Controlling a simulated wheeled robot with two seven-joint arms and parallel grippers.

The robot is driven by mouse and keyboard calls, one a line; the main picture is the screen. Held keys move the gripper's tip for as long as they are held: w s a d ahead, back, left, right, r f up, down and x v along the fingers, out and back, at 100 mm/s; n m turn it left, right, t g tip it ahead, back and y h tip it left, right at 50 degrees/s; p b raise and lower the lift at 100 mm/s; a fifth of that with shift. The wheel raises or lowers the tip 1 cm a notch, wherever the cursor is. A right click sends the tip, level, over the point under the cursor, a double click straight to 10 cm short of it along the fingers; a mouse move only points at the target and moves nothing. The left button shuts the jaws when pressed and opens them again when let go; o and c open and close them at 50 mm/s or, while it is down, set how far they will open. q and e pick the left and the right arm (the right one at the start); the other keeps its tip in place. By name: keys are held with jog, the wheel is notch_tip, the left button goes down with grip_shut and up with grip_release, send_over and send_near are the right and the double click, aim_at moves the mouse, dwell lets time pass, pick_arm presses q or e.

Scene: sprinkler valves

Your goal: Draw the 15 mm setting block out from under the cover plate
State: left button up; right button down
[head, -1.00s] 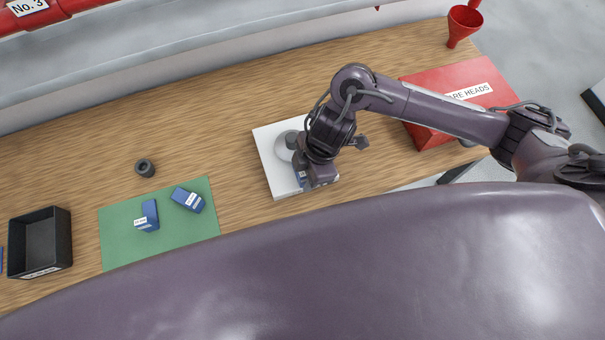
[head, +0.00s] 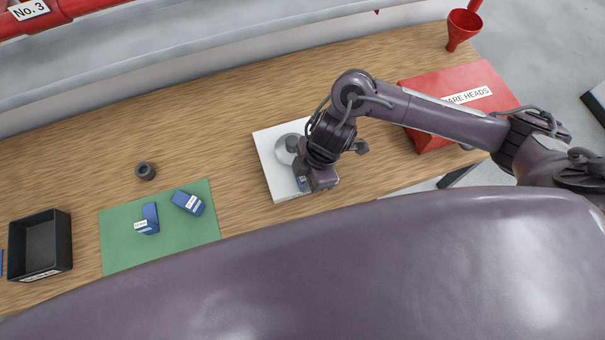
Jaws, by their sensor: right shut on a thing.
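The right gripper (head: 308,186) is over the front part of a white board (head: 268,150) and is shut on a small blue block (head: 302,183). Only a sliver of this block shows beside the fingers, and its label cannot be read. A round grey cover plate (head: 285,149) sits on the board just behind the gripper, partly hidden by my right wrist. Whether the block is still under the plate's edge is hidden. My left gripper is not in view.
Two blue labelled blocks (head: 150,217) (head: 188,201) are on a green mat (head: 115,245). A dark ring (head: 145,171) stands behind it. A black open bin (head: 66,240) is at the left. A red box (head: 480,78) and red funnel (head: 463,27) are at the right. Bare wood lies between mat and board.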

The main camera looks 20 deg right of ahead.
jog(key=shift+s, duration=0.15)
jog(key=shift+s+d+p, duration=0.1)
jog(key=shift+s+p, duration=0.5)
jog(key=shift+s, duration=0.7)
jog(key=shift+s, duration=0.1)
jog(key=p+v, duration=0.2)
jog(key=a+p+v, duration=0.1)
jog(key=p+v, duration=0.1)
jog(key=shift+p, duration=0.35)
